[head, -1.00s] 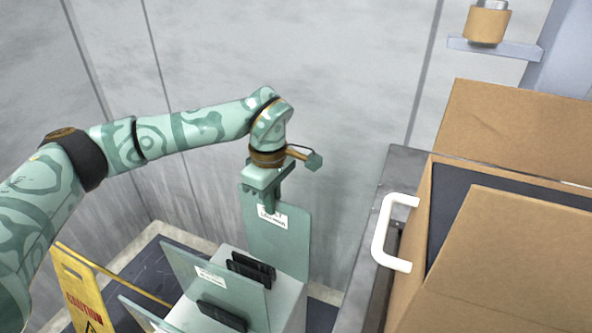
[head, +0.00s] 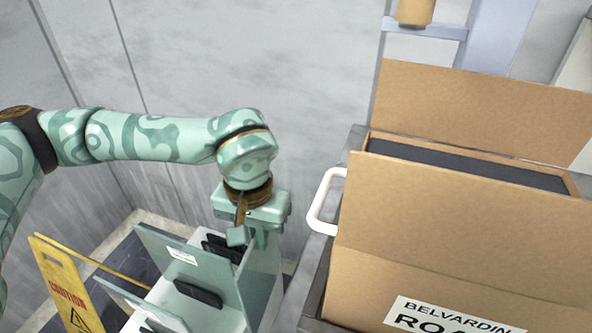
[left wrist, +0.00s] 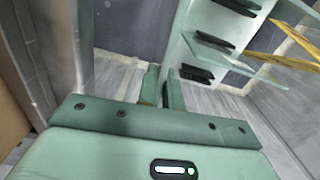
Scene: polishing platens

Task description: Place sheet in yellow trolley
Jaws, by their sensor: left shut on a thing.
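My left gripper (head: 262,238) is shut on a grey-green sheet (head: 261,283), which hangs upright below it beside the rack. The wrist view shows the two fingers (left wrist: 163,88) close together, with the sheet between them seen nearly edge-on. Two more sheets stand in the rack, one with a white label (head: 160,258) and one lower (head: 140,303). I cannot make out a yellow trolley in any view. My right gripper is not in view.
The rack has black holders (head: 198,293). A yellow caution sign (head: 68,290) stands at left. At right, an open cardboard box (head: 450,225) with a dark inside rests on a grey surface with a white handle (head: 326,200). A grey wall is behind.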

